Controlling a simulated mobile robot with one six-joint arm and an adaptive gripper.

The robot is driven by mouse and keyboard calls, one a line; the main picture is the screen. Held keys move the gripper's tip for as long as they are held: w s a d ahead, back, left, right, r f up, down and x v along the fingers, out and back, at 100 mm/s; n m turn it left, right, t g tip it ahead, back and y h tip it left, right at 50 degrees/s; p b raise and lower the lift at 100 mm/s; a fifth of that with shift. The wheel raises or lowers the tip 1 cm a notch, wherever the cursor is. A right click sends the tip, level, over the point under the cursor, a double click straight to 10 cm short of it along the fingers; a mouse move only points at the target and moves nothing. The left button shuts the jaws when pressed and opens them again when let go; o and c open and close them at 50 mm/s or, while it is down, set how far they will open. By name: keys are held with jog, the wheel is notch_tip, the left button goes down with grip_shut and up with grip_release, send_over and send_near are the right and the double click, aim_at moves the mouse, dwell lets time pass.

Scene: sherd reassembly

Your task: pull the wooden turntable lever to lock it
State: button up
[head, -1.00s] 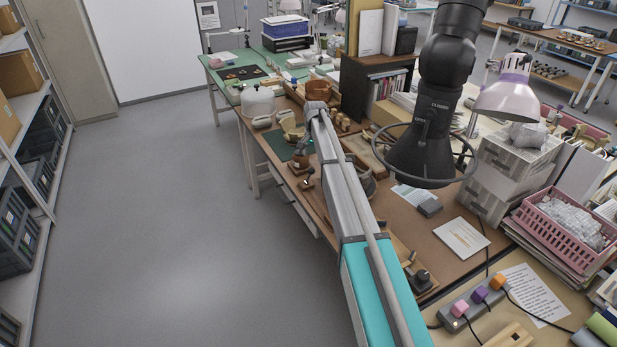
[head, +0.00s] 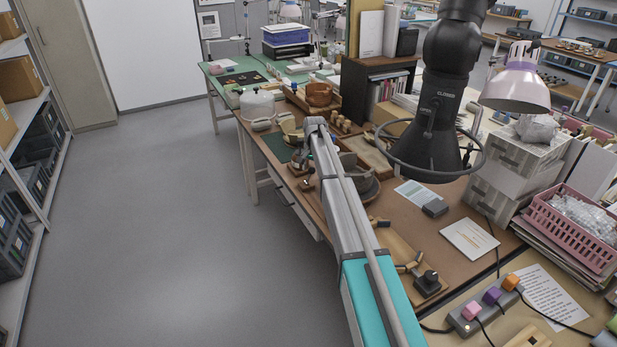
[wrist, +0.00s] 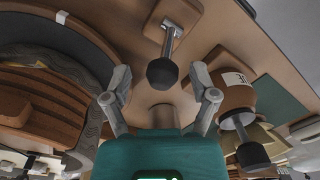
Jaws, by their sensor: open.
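In the wrist view, a lever with a metal rod and a dark ball knob (wrist: 162,73) stands out from a small wooden block (wrist: 174,18). My gripper (wrist: 161,80) is open, and the knob shows between its two fingertips; contact cannot be told. A round turntable (wrist: 85,40) with a ridged brown pottery piece (wrist: 40,95) on it lies at the left. A second dark knob on a rod (wrist: 252,155) hangs by a labelled reddish-brown wooden piece (wrist: 236,92) at the right. In the head view, my arm hides most of the turntable (head: 366,188) and the fingertips.
A black extraction hood with a ring (head: 430,150) hangs over the bench right of my arm. A pink basket (head: 570,235) is at the right. The floor at left is clear.

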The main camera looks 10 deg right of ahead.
jog(key=shift+f+b, duration=0.35)
jog(key=shift+f, duration=0.2)
